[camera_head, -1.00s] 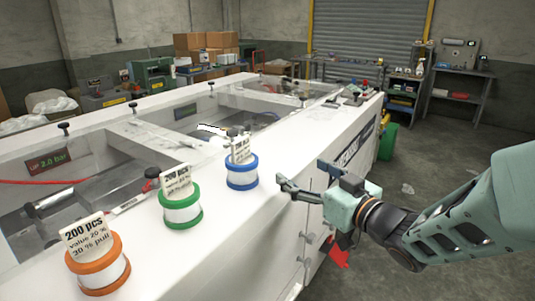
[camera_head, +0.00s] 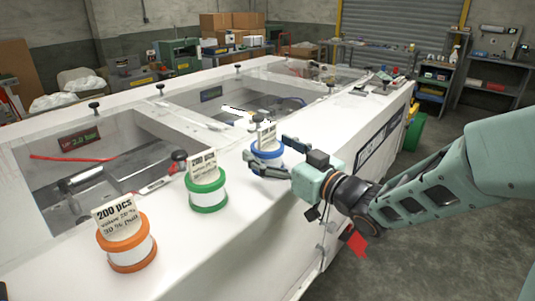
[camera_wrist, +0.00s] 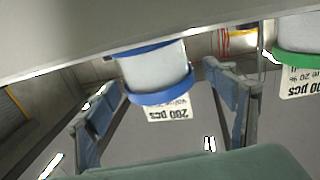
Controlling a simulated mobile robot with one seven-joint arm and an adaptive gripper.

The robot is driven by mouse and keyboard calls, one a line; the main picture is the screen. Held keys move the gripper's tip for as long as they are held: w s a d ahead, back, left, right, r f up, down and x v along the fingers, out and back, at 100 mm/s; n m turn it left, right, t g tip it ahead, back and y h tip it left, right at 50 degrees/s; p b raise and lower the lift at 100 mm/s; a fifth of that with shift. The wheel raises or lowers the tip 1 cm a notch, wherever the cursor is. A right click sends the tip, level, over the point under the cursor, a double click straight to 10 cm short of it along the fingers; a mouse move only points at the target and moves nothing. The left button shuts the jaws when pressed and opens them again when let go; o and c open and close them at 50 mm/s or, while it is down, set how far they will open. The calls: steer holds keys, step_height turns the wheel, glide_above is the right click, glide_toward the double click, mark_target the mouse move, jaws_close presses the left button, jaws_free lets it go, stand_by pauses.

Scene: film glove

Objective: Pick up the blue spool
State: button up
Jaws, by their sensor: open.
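The blue spool (camera_head: 267,154), white with blue rims and a paper label on top, stands upright on the white machine's top edge. My gripper (camera_head: 268,158) is open, with its fingers reaching in around the spool from the right. In the wrist view the blue spool (camera_wrist: 157,70) appears upside down between the two spread fingers (camera_wrist: 165,110), nearer the left one. I see no finger clearly pressed on it. Part of the spool's lower side is hidden by a finger in the head view.
A green spool (camera_head: 206,190) and an orange spool (camera_head: 130,247) stand along the same ledge to the left. The green spool also shows at the right of the wrist view (camera_wrist: 297,40). Black knobs and clear covers lie behind the ledge.

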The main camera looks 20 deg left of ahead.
steer(key=shift+w+a, duration=0.35)
steer(key=shift+a, duration=0.1)
steer(key=c, duration=1.4)
steer(key=shift+r, duration=0.15)
